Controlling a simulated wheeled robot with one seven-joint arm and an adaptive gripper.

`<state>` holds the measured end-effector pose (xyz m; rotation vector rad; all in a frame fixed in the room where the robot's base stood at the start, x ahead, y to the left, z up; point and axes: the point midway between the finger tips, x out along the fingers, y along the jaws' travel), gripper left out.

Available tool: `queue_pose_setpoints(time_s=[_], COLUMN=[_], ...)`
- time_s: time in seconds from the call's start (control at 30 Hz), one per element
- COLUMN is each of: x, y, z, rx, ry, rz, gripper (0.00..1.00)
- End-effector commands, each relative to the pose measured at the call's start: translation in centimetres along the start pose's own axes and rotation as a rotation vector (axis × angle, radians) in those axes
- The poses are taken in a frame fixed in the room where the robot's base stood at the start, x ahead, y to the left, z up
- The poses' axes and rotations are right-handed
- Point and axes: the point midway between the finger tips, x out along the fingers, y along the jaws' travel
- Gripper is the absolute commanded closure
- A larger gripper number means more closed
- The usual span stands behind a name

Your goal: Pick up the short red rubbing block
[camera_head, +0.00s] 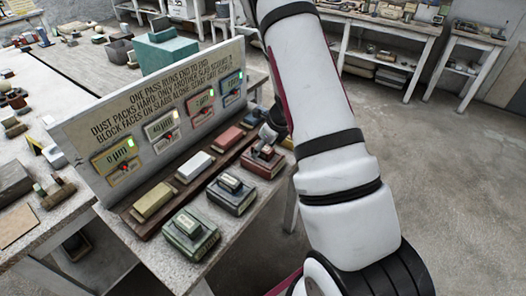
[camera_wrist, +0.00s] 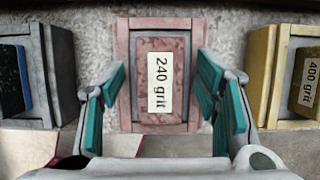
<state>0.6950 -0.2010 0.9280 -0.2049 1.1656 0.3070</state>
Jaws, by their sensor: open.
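A red block with a white "240 grit" label (camera_wrist: 158,80) lies on a wider, paler red base in the wrist view. My gripper (camera_wrist: 160,95) is open, with teal finger pads on the left and right of the red block. The pads look apart from it, with nothing held between them. In the head view my gripper (camera_head: 268,135) is low over the red block.
A grey block with a dark blue top (camera_wrist: 12,78) stands left and a yellow "400 grit" block (camera_wrist: 262,75) right, both near the fingers. Dark (camera_head: 231,196) and green (camera_head: 190,236) blocks share the front row. Behind are a rack of slabs (camera_head: 195,166) and an upright sign panel (camera_head: 150,100).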

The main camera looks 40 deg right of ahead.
Motion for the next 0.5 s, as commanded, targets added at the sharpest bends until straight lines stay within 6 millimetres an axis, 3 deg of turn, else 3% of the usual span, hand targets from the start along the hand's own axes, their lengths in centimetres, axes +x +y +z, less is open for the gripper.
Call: queue_pose_setpoints(time_s=[0.07,0.33,0.5], x=[-0.02,-0.04,-0.06], y=[0.0,0.0,-0.02], z=[0.01,0.01,0.05], rx=[0.0,0.0,0.0], ry=[0.0,0.0,-0.001], rz=[0.0,0.0,0.0], gripper=[0.43,1.0,1.0])
